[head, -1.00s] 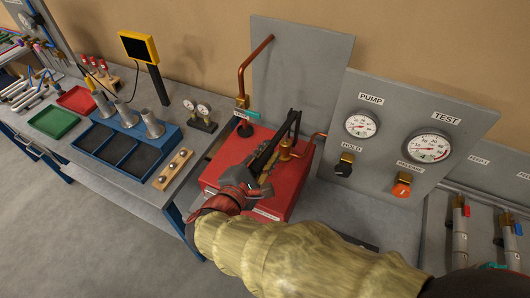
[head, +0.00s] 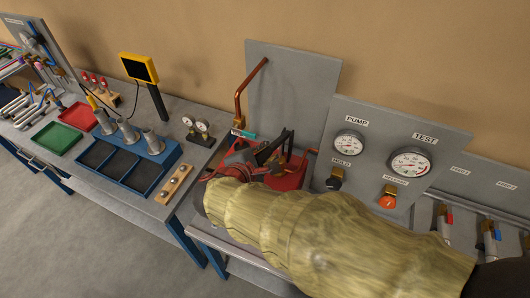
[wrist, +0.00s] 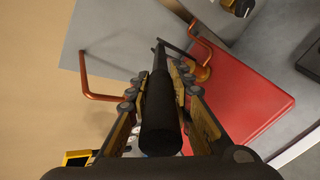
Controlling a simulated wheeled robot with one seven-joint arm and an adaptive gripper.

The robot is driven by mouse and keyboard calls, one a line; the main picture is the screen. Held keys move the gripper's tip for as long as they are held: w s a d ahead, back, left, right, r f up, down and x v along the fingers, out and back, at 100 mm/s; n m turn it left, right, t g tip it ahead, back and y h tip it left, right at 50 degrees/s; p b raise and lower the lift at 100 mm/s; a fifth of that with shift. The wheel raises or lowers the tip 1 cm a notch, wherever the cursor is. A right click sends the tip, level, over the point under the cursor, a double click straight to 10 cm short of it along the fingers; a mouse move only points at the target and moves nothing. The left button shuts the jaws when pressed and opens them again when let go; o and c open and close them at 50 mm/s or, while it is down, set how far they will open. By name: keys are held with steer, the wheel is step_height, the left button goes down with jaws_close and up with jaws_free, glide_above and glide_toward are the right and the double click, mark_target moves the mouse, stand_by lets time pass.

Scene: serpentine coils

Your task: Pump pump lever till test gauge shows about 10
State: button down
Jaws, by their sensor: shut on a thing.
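The pump lever (head: 275,145) is black and linked to the red pump box (head: 292,178), which my arm partly hides in the head view. My gripper (head: 238,162) is at the lever's near end. In the wrist view my gripper (wrist: 160,82) is shut on the lever's dark round handle (wrist: 160,115), which lies between the two fingers. The test gauge (head: 410,163) is a white dial on the grey panel at the right; its needle is too small to read surely. The smaller pump gauge (head: 348,144) is to its left.
Below the gauges are the black hold knob (head: 335,180) and the orange release knob (head: 388,201). A copper pipe (head: 239,95) rises behind the pump. A blue tray (head: 118,160) and a wooden block (head: 174,184) lie on the bench at left.

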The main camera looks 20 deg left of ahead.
steer(key=shift+r, duration=0.1)
steer(key=c, duration=1.6)
jaws_free()
steer(key=v, duration=1.2)
